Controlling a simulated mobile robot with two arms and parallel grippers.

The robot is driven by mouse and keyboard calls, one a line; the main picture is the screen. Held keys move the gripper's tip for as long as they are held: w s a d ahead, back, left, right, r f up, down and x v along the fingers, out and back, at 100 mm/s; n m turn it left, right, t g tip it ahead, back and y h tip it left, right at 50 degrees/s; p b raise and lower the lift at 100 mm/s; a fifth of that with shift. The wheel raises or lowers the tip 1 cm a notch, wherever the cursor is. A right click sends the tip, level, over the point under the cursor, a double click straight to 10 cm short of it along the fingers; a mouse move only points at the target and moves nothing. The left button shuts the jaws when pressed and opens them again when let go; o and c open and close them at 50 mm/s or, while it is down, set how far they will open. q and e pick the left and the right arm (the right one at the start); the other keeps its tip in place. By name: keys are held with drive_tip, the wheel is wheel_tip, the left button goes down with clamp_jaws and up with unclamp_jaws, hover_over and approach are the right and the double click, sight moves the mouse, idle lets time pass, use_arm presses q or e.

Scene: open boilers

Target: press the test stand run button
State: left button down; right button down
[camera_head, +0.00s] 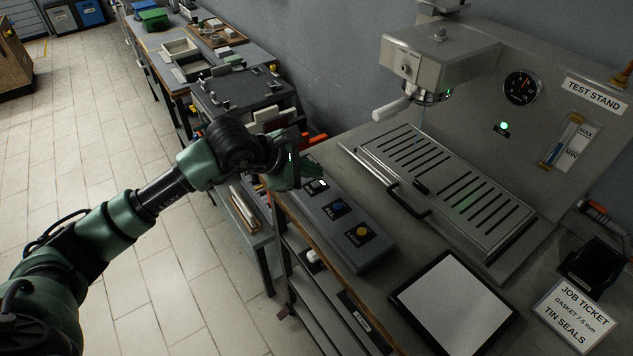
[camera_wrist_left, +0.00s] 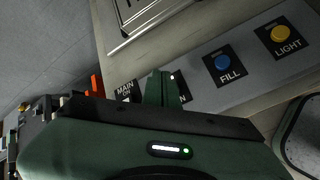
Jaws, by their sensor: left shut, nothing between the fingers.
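The test stand (camera_head: 470,60) stands at the upper right with a gauge, a lit green lamp and a slotted tray. In front of it is a button box (camera_head: 350,245) with a blue FILL button (camera_head: 337,207) and a yellow LIGHT button (camera_head: 362,232). My left gripper (camera_head: 300,178) is shut and empty at the box's far end. In the left wrist view its fingers (camera_wrist_left: 160,88) cover the spot between the MAIN ON label (camera_wrist_left: 125,90) and FILL (camera_wrist_left: 222,63). A label there is mostly hidden, ending in N. I cannot tell whether the fingers touch a button. My right gripper is out of view.
A white-faced tablet or pad (camera_head: 455,305) and a job ticket card (camera_head: 577,312) lie on the bench to the right of the box. A dark box (camera_head: 592,265) stands by the card. A lidded grey case (camera_head: 240,95) is behind my gripper.

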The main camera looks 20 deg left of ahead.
sight(313, 185)
use_arm(q)
drive_tip(key=shift+r+p, duration=0.95)
drive_tip(key=shift+r, duration=1.5)
